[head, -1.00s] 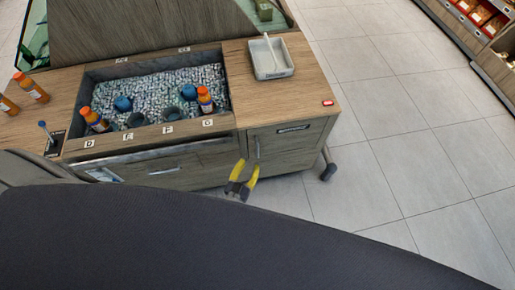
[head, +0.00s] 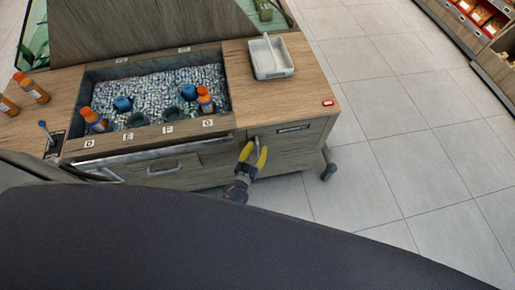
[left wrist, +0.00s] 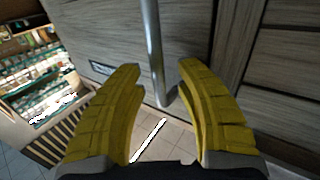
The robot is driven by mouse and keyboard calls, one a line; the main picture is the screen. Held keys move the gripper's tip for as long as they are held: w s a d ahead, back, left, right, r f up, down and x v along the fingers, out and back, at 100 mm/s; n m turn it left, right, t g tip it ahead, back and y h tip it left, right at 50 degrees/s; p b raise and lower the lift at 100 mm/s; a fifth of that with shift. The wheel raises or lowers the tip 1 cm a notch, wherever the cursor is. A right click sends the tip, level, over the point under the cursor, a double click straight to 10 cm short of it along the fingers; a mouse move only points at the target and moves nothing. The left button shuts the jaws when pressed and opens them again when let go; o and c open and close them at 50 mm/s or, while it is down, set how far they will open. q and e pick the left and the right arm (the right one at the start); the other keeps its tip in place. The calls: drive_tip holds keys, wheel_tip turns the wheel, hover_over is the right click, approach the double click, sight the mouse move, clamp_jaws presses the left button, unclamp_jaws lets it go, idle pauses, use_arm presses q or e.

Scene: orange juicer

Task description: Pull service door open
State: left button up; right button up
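The service door (head: 300,141) is the wood-grain front panel at the right end of the cart, with a small dark label near its top. It looks shut. Its upright metal bar handle (left wrist: 154,50) runs down the middle of the left wrist view. My left gripper (head: 254,149) is at the handle, with its yellow fingers in front of the door. In the left wrist view the fingers (left wrist: 160,66) are open, one on each side of the bar, with gaps on both sides. My right gripper is not in view.
The cart top holds a bin of ice (head: 170,84) with several bottles and cups, and a white tray (head: 271,72). A drawer (head: 160,172) with a horizontal handle is left of the door. A caster (head: 328,172) stands at the right corner. The tiled floor (head: 410,160) right of it is clear.

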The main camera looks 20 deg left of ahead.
use_arm(q)
clamp_jaws()
idle(0.3)
drive_tip(key=shift+s+d, duration=0.1)
drive_tip(key=s+d, duration=0.8)
drive_tip(key=d, duration=0.1)
drive_tip(key=shift+s+d, duration=0.25)
unclamp_jaws()
drive_tip(key=s+a, duration=0.1)
drive_tip(key=s, duration=1.1)
drive_tip(key=shift+a, duration=0.15)
